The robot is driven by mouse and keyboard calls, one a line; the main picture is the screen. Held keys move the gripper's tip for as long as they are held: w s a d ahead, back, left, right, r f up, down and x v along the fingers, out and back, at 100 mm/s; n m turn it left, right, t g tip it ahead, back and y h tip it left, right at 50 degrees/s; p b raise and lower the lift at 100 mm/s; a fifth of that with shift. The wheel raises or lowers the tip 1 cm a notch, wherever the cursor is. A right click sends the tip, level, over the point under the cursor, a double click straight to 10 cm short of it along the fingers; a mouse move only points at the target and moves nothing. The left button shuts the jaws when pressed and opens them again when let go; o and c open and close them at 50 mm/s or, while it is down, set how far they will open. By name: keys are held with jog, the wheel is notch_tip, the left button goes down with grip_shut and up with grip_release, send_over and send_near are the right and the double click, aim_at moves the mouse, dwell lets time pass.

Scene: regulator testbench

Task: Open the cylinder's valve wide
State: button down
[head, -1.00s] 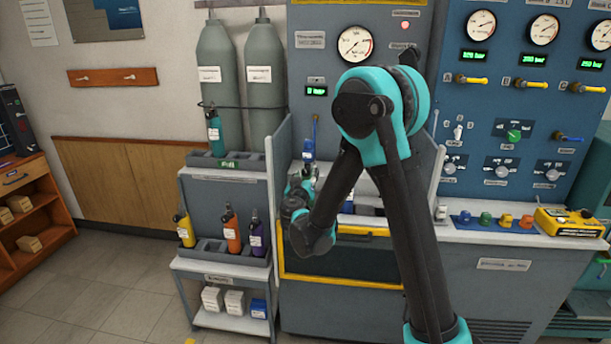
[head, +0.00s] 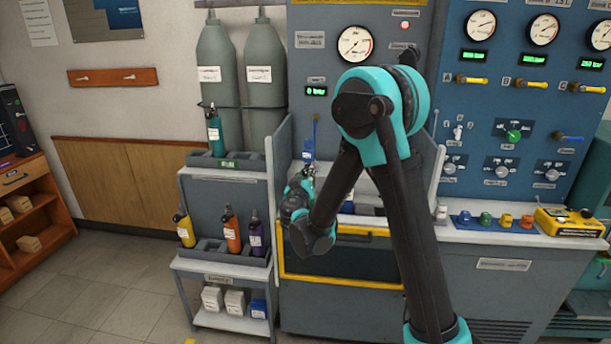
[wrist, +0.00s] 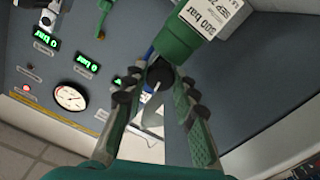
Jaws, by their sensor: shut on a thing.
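The green cylinder (wrist: 182,35), with a white "300 bar" label, shows at the top of the wrist view. Its dark valve knob (wrist: 160,74) lies between my fingertips. My gripper (wrist: 158,82) is shut on the knob. In the head view my gripper (head: 304,186) is inside the bench bay, and my forearm hides most of the cylinder there. The bench display (head: 316,91) above the bay reads 0 bar, and the round gauge (head: 355,43) is beside it.
Pale side panels (head: 279,165) flank the bay, with a yellow-framed front (head: 340,283) below. At left, a rack (head: 225,174) holds a teal cylinder (head: 214,135); yellow, orange and purple ones stand lower. Coloured caps and a yellow device (head: 568,221) lie on the right counter.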

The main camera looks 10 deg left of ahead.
jog(key=n, duration=0.5)
jog(key=shift+n, duration=0.4)
jog(key=n, duration=0.5)
jog(key=shift+a, duration=0.1)
jog(key=n, duration=0.6)
jog(key=shift+f, duration=0.1)
jog(key=n, duration=0.4)
jog(key=shift+n, duration=0.4)
jog(key=c, duration=1.2)
grip_release()
